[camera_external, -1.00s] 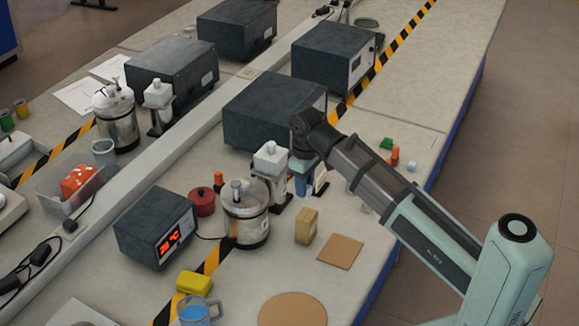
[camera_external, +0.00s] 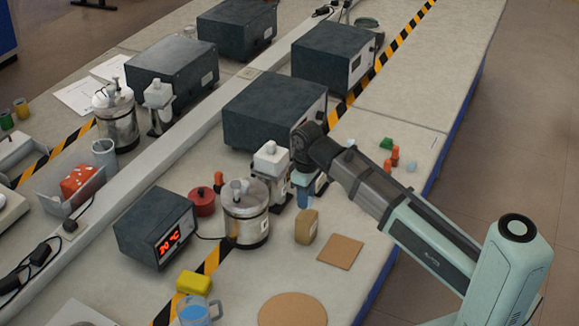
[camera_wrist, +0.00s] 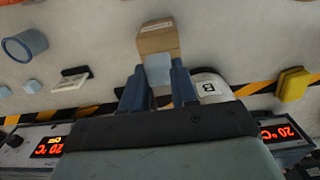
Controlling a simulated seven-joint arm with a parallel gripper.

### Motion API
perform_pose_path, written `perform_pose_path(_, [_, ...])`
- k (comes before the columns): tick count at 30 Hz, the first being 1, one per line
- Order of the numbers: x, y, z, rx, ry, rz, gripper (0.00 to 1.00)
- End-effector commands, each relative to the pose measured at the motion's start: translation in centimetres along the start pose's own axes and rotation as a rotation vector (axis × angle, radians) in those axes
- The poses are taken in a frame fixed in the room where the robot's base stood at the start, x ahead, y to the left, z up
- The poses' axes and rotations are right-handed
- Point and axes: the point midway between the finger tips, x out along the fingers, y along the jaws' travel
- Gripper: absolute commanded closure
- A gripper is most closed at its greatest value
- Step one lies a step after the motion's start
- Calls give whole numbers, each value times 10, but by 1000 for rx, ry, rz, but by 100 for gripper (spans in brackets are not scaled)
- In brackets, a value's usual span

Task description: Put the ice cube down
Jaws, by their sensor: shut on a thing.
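The ice cube (camera_wrist: 158,70) is a pale blue block held between the two blue fingers of my gripper (camera_wrist: 158,82) in the wrist view. My gripper is shut on it. A tan block (camera_wrist: 158,40) shows just beyond the cube in that view. In the external view my gripper (camera_external: 303,190) points down, behind the tan block (camera_external: 306,227) and to the right of the clear lidded vessel (camera_external: 246,215). The cube cannot be made out there.
A white-topped bottle (camera_external: 270,165) and a dark box (camera_external: 273,110) stand close to my gripper. A flat brown square (camera_external: 341,251) and a round brown mat (camera_external: 292,309) lie towards the front. Small coloured pieces (camera_external: 391,158) sit at the right. A yellow block (camera_wrist: 294,85) shows in the wrist view.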

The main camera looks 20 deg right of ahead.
Motion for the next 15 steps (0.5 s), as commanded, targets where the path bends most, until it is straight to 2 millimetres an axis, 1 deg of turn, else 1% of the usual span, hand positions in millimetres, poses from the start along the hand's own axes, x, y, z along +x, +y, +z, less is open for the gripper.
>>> perform_pose_path(3, [14,0,1,0,-1,0,100])
perform_pose_path(7, [27,0,1,0,-1,0,100])
perform_pose_path(9, [30,0,0,0,0,0,100])
perform_pose_path(15, [30,0,0,0,0,0,100])
